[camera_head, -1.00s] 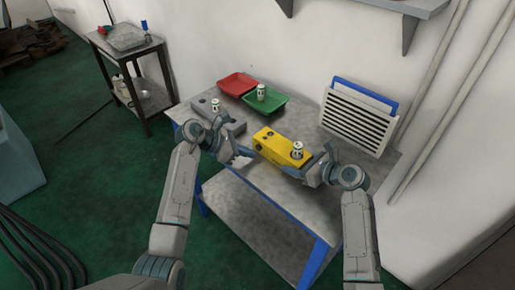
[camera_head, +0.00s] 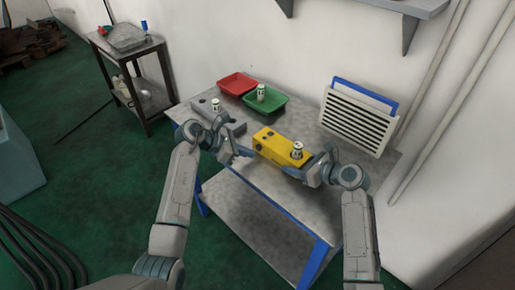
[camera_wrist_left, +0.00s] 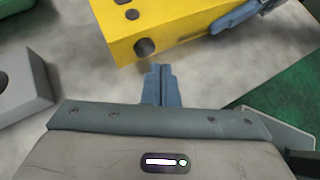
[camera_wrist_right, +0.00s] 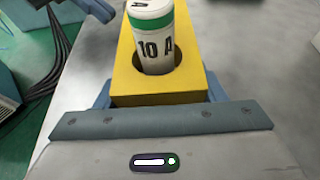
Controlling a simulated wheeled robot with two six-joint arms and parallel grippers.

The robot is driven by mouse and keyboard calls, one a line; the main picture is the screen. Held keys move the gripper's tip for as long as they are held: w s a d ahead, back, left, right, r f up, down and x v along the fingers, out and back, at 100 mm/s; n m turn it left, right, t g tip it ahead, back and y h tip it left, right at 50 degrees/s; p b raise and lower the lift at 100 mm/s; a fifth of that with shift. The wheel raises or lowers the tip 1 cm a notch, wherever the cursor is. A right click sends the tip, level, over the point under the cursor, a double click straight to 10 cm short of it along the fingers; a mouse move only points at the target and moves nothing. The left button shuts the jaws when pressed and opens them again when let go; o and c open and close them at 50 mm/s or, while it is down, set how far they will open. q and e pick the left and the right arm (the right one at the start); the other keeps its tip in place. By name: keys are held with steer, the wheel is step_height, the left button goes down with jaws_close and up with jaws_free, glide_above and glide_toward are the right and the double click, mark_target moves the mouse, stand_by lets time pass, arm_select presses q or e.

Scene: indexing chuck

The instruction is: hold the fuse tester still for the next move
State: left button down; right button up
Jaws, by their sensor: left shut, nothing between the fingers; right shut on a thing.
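The yellow fuse tester (camera_head: 270,144) sits on the table, with a row of dark round knobs or buttons on one face in the left wrist view (camera_wrist_left: 165,22). A white fuse with a green band, marked 10 A (camera_wrist_right: 155,40), stands upright in the round hole at its right end. My right gripper (camera_wrist_right: 158,94) is shut on the tester's right end, one finger on each side. My left gripper (camera_wrist_left: 162,70) is shut and empty, its fingertips just short of the tester's knobbed face. In the head view the left gripper (camera_head: 245,152) is left of the tester.
A grey block with holes (camera_head: 233,128) holds another fuse (camera_head: 215,104) behind my left gripper. Red (camera_head: 238,80) and green (camera_head: 279,103) trays lie at the back; a fuse (camera_head: 261,92) stands in the green one. A slatted panel (camera_head: 352,122) stands at the back right.

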stand_by(0.7)
arm_select(q)
steer(key=shift+w+d, duration=0.25)
steer(key=shift+w, duration=0.1)
steer(key=shift+w+d, duration=0.4)
stand_by(0.7)
steer(key=shift+s+a, duration=0.15)
steer(key=shift+s+a+r, duration=0.1)
steer(key=shift+s+a, duration=0.45)
steer(key=shift+s, duration=0.05)
steer(key=shift+s+a, duration=0.8)
steer(key=shift+s, duration=0.2)
steer(key=shift+s+a, duration=0.75)
steer(key=shift+s, duration=0.2)
stand_by(0.6)
arm_select(e)
steer(key=o, duration=1.2)
